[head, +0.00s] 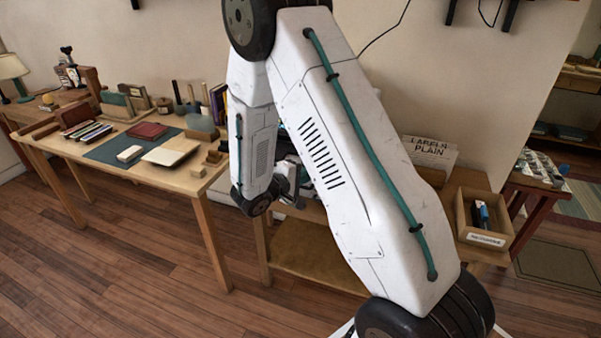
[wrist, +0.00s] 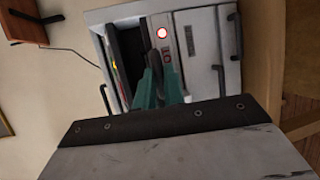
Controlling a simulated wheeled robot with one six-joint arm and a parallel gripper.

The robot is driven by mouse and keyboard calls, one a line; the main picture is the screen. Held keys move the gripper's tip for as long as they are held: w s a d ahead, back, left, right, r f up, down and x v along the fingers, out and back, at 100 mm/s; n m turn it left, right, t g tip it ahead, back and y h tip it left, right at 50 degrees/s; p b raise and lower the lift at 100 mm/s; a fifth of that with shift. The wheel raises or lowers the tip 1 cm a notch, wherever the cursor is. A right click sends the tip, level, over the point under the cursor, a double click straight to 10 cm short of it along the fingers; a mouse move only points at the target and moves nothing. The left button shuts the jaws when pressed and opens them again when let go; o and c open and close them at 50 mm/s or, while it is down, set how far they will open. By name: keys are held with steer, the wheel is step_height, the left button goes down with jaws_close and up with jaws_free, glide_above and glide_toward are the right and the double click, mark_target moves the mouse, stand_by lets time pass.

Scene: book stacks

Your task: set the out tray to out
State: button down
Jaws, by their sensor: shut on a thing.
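In the wrist view a white machine (wrist: 205,50) shows a round red-lit button, a dark opening and several dark handles. A grey plate with a dark edge fills the lower wrist view. In the head view my arm covers most of the machine and the fingertips.
A wooden desk (head: 120,172) with books and a dark mat stands at the left. At the right are a sign (head: 428,158) reading "LABELS PLAIN" and an open wooden box (head: 462,222) holding a dark-and-blue item. Wooden floor is free at the lower left.

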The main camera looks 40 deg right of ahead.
steer(key=shift+s+a+f, duration=0.1)
steer(key=shift+a, duration=0.05)
steer(key=c, duration=1.5)
jaws_free()
steer(key=shift+a, duration=0.2)
steer(key=shift+d, duration=0.15)
steer(key=v, duration=0.7)
steer(key=shift+a, duration=0.4)
steer(key=shift+s, duration=0.1)
